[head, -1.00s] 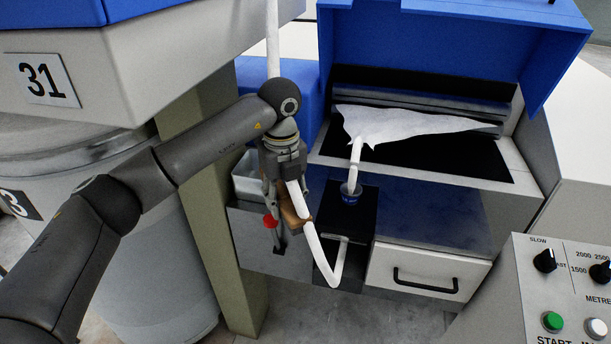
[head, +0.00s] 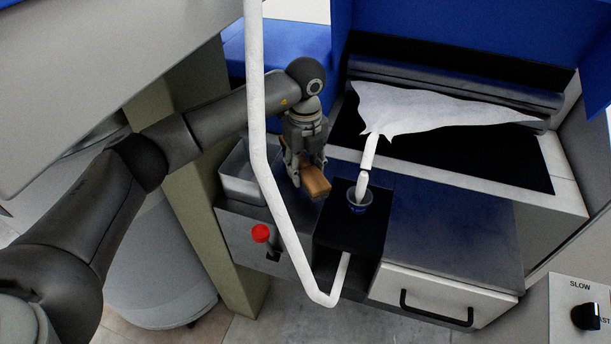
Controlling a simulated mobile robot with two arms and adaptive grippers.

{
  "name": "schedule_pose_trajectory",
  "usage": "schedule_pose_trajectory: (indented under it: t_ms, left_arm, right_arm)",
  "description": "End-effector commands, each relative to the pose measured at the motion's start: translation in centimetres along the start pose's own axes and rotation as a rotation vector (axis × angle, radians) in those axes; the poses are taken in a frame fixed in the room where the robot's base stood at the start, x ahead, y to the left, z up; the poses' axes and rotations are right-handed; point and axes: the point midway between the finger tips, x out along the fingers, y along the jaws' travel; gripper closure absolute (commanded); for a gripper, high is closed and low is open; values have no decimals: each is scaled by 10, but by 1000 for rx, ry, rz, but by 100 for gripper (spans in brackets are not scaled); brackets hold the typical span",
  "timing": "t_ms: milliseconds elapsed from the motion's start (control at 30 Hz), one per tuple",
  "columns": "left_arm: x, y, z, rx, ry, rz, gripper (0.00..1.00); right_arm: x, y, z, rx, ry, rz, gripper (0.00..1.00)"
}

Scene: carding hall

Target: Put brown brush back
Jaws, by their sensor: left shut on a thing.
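My left gripper (head: 304,184) points down in the head view, shut on the brown brush (head: 316,181). The brush is a small wooden block; its underside is hidden. The gripper holds it between a grey open-topped bin (head: 237,178) on the left and a black block (head: 337,227) on the right. I cannot tell whether the brush touches anything below it. My right gripper does not show.
A red knob (head: 261,233) sticks out below the bin. A drawer (head: 440,297) has a black handle.

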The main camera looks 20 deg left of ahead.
Motion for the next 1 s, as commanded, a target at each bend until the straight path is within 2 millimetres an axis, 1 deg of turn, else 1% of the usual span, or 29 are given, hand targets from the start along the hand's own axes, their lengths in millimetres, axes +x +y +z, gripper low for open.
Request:
schedule_pose_trajectory:
  t_ms: [133,300,400,567,733,767,900,1000]
  left_arm:
    - [10,0,0,1,2,1,83]
    - [34,0,-1,-1,2,2,83]
    - [42,0,0,0,0,0,83]
    - [42,0,0,0,-1,-1,83]
    - [46,0,0,0,0,-1,83]
    - [46,0,0,0,0,-1,58]
    - [45,0,0,0,0,0,40]
    - [45,0,0,0,0,0,39]
  right_arm:
    - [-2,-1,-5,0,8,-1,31]
    - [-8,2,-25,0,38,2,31]
    - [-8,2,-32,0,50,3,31]
    - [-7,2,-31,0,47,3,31]
    - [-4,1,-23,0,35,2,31]
    - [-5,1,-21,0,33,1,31]
    - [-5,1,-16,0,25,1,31]
    - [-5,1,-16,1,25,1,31]
